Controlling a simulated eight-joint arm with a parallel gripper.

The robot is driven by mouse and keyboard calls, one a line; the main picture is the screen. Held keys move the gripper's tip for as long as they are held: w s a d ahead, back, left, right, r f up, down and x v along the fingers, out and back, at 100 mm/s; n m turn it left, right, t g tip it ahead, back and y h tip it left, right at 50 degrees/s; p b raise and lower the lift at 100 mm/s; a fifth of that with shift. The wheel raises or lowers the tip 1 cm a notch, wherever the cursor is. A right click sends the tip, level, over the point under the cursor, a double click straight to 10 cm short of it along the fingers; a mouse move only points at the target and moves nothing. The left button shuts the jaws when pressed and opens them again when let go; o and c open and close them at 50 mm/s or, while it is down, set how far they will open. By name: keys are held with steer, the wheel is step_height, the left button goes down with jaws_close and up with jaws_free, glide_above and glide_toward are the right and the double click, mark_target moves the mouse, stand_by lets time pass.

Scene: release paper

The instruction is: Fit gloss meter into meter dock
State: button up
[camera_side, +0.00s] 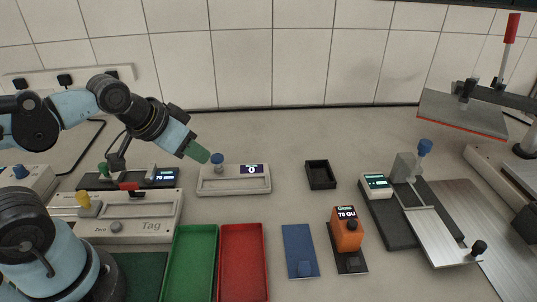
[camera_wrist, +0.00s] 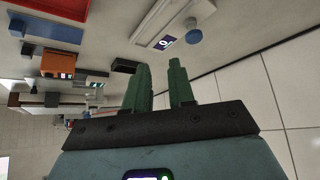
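The orange gloss meter (camera_side: 347,229), with a dark top and a display reading 79 GU, stands on a dark plate (camera_side: 355,264) right of centre in the side view. It looks like the orange block (camera_wrist: 58,62) at the upper left of the wrist view. A small black open square tray (camera_side: 320,175), which looks like the meter dock, lies behind it and appears empty. It also shows in the wrist view (camera_wrist: 125,66). My gripper (camera_side: 202,152), with green fingers, is raised at the left, far from the meter. In the wrist view the fingers (camera_wrist: 161,64) are apart with nothing between them.
A white device with a blue knob (camera_side: 234,180) lies below my gripper. Green (camera_side: 188,262) and red (camera_side: 243,262) trays and a blue plate (camera_side: 300,251) are in front. A metal-plated device (camera_side: 432,222) and a press (camera_side: 465,110) stand right. The grey table behind the dock is clear.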

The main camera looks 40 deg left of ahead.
steer(key=o, duration=1.4)
steer(key=shift+c, duration=0.2)
steer(key=m+g+h, duration=0.3)
steer(key=m+g, duration=0.1)
steer(key=m, duration=0.5)
glide_toward(350, 219)
steer(key=x, duration=0.4)
steer(key=shift+s+d+f, duration=0.15)
steer(key=shift+f, duration=0.25)
steer(key=shift+w+x, duration=0.15)
steer(key=shift+x, duration=1.2)
steer(key=shift+w+x, duration=0.15)
steer(key=shift+x, duration=1.2)
